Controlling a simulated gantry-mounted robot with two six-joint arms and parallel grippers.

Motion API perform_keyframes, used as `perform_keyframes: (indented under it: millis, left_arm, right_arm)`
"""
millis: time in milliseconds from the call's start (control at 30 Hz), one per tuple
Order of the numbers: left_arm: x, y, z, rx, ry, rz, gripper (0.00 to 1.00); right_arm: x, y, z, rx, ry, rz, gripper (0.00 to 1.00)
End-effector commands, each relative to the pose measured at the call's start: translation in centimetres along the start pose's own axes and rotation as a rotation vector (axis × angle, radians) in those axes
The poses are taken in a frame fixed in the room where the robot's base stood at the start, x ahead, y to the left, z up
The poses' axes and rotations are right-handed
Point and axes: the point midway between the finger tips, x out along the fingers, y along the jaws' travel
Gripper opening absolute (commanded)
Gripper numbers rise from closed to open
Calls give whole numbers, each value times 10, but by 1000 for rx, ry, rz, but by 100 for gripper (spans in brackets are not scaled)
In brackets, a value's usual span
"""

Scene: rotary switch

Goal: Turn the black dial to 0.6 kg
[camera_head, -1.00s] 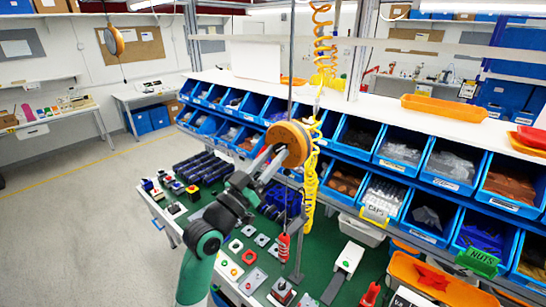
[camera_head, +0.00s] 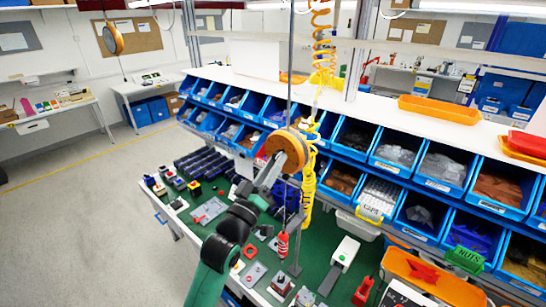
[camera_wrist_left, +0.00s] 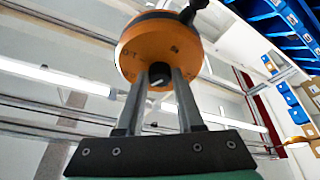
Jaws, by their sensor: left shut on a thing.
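The orange balancer (camera_head: 300,134) hangs from a grey pole above the bench, and it fills the top middle of the left wrist view (camera_wrist_left: 146,38). The black dial (camera_wrist_left: 159,80) sits on the balancer's underside face, between the two grey fingers. My left gripper (camera_wrist_left: 161,72) is shut on the dial, one finger on either side. In the head view my left gripper (camera_head: 276,168) reaches up to the balancer from below left and hides the dial. A light mark shows on the dial, but the scale reading is too small to tell. My right gripper is not in view.
A yellow coiled hose (camera_head: 309,185) hangs just right of the balancer. A red tool (camera_head: 282,245) hangs below it. Blue parts bins (camera_head: 397,150) line the back of the green bench (camera_head: 318,258), which holds many small parts. Open floor lies at left.

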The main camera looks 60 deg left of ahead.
Motion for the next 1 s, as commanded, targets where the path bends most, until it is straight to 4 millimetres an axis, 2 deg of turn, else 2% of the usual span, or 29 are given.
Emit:
perform_keyframes:
  millis: [200, 500, 1000]
  left_arm:
    - [-1, 2, 2, -169, 11, -64, 0]
    - [0, 4, 1, -334, 17, -131, 0]
    - [0, 4, 0, -396, 18, -159, 0]
  right_arm:
    - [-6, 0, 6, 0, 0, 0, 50]
    - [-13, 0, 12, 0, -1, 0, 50]
    - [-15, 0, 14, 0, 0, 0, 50]
